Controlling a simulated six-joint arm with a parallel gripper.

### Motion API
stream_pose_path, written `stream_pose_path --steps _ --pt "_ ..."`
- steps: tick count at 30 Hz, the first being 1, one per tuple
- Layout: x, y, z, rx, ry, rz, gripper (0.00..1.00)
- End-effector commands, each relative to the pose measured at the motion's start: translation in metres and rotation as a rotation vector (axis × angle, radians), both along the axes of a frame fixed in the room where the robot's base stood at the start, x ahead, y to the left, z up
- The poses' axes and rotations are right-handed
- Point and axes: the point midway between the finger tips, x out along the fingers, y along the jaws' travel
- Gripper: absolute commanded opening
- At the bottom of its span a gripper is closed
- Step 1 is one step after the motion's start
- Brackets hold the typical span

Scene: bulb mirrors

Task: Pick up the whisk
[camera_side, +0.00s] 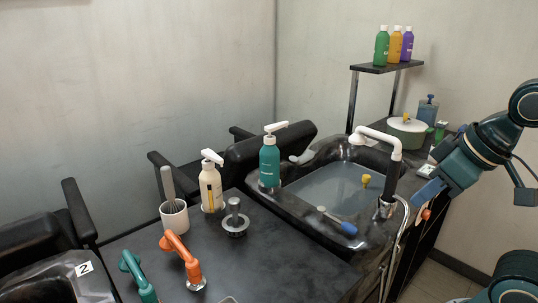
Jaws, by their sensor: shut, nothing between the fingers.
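A grey long-handled tool (168,183), which looks like the whisk, stands upright in a white cup (174,219) on the dark counter at left of centre. Its lower end is hidden in the cup, so I cannot be sure of its shape. My gripper (428,190) is at the right, above the counter edge beyond the basin. It is shut and empty, far from the cup.
A cream pump bottle (211,188), a dark dish with a grey handle (235,222) and a teal pump bottle (269,163) stand near the cup. Orange (186,262) and green (136,276) fixtures are in front. A water-filled basin (300,200) with a tall faucet (393,160) lies between.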

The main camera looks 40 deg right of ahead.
Motion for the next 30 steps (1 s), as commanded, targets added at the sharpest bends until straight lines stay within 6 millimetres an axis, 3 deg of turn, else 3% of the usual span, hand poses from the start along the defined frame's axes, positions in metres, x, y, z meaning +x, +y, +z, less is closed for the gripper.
stream_pose_path --steps 9,17,30 --pt "0.0000 0.0000 0.0000 0.000 0.000 0.000 0.00" --pt "0.0000 0.0000 0.0000 0.000 0.000 0.000 0.47" --pt "0.0082 0.0022 0.0012 -0.002 -0.013 0.019 0.47"
